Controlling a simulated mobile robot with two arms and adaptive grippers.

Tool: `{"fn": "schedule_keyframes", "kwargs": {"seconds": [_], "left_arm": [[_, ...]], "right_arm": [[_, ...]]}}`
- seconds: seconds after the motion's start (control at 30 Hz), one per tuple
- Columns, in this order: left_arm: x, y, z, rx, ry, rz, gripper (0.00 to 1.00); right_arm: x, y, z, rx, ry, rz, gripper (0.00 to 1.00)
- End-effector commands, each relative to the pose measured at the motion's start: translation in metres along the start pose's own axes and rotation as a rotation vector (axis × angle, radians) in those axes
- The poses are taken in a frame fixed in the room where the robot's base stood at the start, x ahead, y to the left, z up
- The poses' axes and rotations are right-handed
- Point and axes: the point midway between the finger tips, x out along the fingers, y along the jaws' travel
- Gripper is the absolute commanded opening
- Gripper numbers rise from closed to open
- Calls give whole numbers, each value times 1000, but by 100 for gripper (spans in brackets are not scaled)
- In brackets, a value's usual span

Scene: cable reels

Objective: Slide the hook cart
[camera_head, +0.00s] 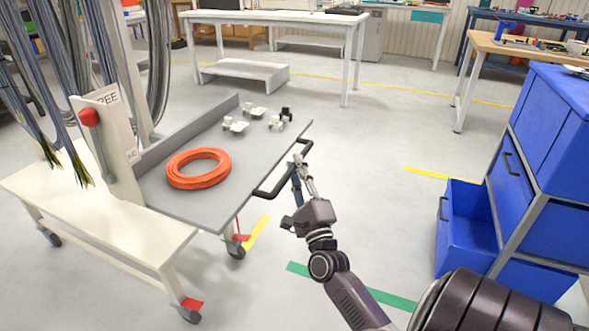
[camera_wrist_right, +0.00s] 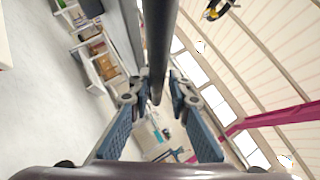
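The hook cart has a grey tray top (camera_head: 255,155), a cream lower base (camera_head: 100,215), an upright with a red knob and cables hanging on the left. A black bar handle (camera_head: 282,180) sticks out from the tray's right edge. My right gripper (camera_head: 299,172) is at the outer side of this handle. In the right wrist view the dark handle bar (camera_wrist_right: 160,40) runs between the two blue-padded fingers of my right gripper (camera_wrist_right: 157,88). The fingers are spread, with gaps on both sides of the bar. My left gripper is not in view.
An orange cable coil (camera_head: 198,168) and several small white fittings (camera_head: 235,124) lie on the tray. A blue drawer cabinet (camera_head: 550,150) with an open drawer (camera_head: 465,225) stands right. A white table (camera_head: 275,17) stands behind. The floor between cart and cabinet is clear.

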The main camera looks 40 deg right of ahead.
Motion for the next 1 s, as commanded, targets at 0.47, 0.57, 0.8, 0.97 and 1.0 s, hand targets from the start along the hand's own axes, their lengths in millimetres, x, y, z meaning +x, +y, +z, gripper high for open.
{"fn": "schedule_keyframes", "kwargs": {"seconds": [0.47, 0.57, 0.8, 0.97, 1.0], "left_arm": [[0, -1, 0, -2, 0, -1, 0], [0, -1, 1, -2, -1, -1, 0], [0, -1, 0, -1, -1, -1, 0], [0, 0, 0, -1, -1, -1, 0], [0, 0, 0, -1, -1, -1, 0]], "right_arm": [[0, -3, -1, -4, 1, -8, 30], [-4, -2, -1, -4, 2, -6, 30], [-43, -1, -2, -6, 2, -2, 30], [-77, -1, -2, -5, 3, -4, 30], [-85, -2, -2, -5, 3, -4, 30]]}}
